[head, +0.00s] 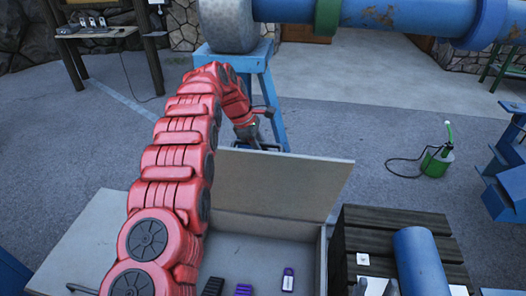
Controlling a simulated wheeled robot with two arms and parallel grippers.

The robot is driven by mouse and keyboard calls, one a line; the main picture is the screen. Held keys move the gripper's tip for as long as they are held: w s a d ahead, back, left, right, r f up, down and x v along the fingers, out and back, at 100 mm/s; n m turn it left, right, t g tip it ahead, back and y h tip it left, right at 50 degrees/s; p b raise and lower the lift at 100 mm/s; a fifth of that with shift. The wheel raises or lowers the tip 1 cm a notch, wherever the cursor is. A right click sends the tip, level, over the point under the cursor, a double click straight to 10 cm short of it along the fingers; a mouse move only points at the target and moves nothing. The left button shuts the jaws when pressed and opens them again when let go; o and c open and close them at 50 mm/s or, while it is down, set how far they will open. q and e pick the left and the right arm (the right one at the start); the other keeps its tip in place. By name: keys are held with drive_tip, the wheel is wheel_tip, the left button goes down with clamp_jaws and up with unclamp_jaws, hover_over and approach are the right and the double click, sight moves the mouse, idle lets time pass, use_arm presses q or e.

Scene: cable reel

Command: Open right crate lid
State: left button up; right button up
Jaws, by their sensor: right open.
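An open crate (319,262) stands at the bottom centre, seen from above. One lid panel (290,185) stands raised at its back, tilted slightly away. A second pale panel (85,240) lies out flat to the left, partly hidden by my red arm. My right gripper (262,146) is open just behind the top edge of the raised lid, near its left part. I cannot tell whether it touches the lid; its fingertips are partly hidden. Inside the crate lie a black item (213,287), a purple item (243,290) and a white item (288,280). My left gripper is out of view.
A dark slatted wooden pallet or box (385,225) with a blue cylinder (421,262) stands right of the crate. A blue stand (262,75) carrying a big blue pipe (400,12) is behind the gripper. A green canister (437,162) stands on clear grey floor at the right.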

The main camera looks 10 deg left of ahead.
use_arm(q)
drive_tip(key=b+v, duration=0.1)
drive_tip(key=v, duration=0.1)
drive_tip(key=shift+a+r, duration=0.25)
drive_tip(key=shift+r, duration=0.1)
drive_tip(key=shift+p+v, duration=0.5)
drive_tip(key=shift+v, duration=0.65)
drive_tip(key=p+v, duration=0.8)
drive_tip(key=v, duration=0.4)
drive_tip(key=shift+p, duration=0.4)
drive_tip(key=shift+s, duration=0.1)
